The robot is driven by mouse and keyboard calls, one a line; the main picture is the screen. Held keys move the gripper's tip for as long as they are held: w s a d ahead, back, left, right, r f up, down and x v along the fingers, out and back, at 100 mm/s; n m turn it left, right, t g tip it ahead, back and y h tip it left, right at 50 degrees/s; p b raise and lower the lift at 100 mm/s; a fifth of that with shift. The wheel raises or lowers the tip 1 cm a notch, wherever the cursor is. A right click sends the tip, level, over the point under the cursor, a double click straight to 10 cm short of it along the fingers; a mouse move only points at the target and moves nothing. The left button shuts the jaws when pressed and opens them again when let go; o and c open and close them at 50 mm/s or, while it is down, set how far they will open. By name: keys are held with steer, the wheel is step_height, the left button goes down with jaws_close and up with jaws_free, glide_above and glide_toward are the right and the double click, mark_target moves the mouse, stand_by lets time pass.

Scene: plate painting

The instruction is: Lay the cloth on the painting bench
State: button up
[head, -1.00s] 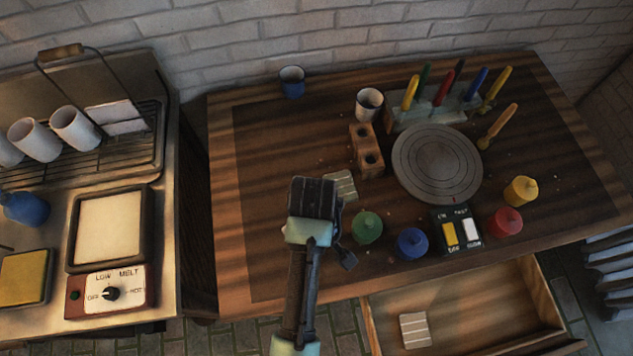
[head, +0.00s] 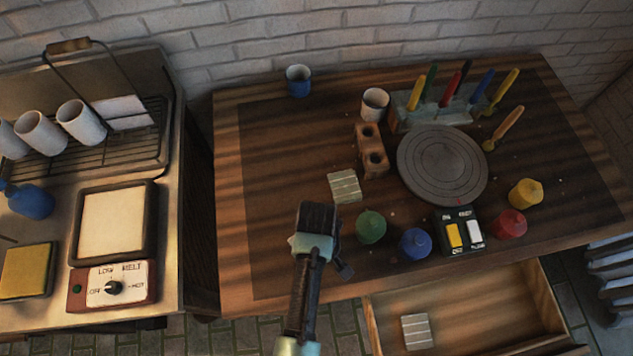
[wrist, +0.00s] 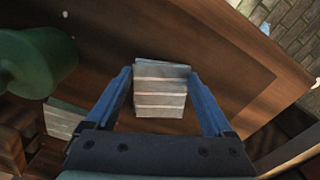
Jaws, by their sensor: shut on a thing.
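My gripper (head: 318,240) is over the front part of the painting bench (head: 270,140), left of the green pot; its fingers are hidden in the head view. In the wrist view my gripper (wrist: 160,76) is shut on a folded, pale striped cloth (wrist: 160,98) between its blue fingers. The bench's dark wood lies below that cloth; I cannot tell whether they touch. A second striped cloth (head: 344,186) lies flat on the bench beyond my gripper and also shows in the wrist view (wrist: 62,120). A third cloth (head: 416,331) lies in the open drawer (head: 475,315).
The green pot (head: 371,226) and blue pot (head: 415,242) stand right of my gripper. The bench's left part is clear. A warming stove (head: 165,230) stands left.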

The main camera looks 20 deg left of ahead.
steer(key=o, duration=1.1)
step_height(320, 180, up, 12)
steer(key=w+r+m+t+y, duration=0.25)
steer(key=w+r+t, duration=0.55)
steer(key=w+r, duration=0.85)
steer(key=w+d+r+m+t, duration=0.1)
steer(key=w+r+m+t, duration=0.15)
steer(key=r, duration=0.55)
steer(key=w+d+r+m+t, duration=0.15)
steer(key=r+t, duration=0.25)
steer(key=r, duration=0.5)
step_height(320, 180, up, 16)
steer(key=s+d+m+t+h, duration=0.1)
steer(key=s+d+m+t, duration=0.15)
steer(key=t, duration=0.35)
steer(key=s+d+r+t, duration=0.1)
steer(key=s+r+t, duration=0.1)
steer(key=r, duration=0.4)
steer(key=s+d+r+m+t+h, duration=0.1)
steer(key=s+r+t, duration=0.1)
steer(key=s+r, duration=0.3)
steer(key=s+d+r+m+t+p, duration=0.1)
steer(key=s+d+r+t, duration=0.1)
steer(key=r, duration=0.4)
steer(key=shift+s+r+t+h, duration=0.15)
steer(key=shift+s+r+t, duration=0.1)
steer(key=shift+s, duration=0.3)
steer(key=shift+s+r+t+h, duration=0.1)
steer(key=shift+s+t, duration=0.1)
steer(key=shift+s, duration=0.3)
